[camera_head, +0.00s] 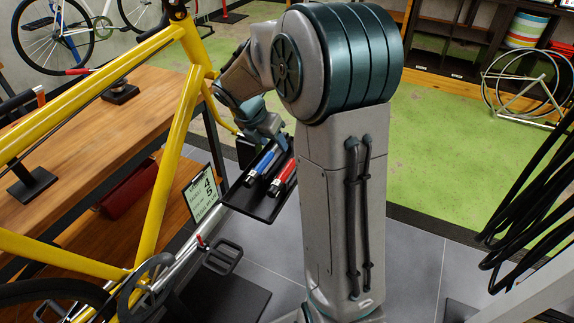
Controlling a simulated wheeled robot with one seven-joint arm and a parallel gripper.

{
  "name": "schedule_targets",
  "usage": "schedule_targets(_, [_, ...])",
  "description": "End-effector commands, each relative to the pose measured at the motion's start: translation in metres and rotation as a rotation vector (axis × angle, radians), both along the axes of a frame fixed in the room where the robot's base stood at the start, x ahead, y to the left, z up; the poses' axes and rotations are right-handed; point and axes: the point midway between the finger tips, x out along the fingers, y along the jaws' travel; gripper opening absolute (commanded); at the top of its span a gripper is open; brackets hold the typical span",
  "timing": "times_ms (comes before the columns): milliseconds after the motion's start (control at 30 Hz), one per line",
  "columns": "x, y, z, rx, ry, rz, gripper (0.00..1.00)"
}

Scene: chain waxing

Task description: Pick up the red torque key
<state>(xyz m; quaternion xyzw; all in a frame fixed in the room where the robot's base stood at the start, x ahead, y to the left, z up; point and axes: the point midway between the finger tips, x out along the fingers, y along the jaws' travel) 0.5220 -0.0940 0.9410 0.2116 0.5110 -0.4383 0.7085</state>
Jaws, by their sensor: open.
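The red torque key (283,179) lies in a small black tray (258,203), to the right of a blue tool of similar shape (261,164). Both have dark ends and lie side by side at a slant. My gripper (282,142) is open, at the far edge of the tray, close to the far ends of the two tools. My arm hides part of the gripper. I cannot tell whether its fingers touch either tool.
A yellow bicycle frame (171,158) stands left of the tray, in front of a wooden bench (120,115). Black cables (530,205) hang at the right.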

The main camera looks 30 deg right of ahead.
Motion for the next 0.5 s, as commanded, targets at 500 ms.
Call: schedule_targets(500, [0.017,-0.032,-0.071,-0.018,0.05,0.101,0.5])
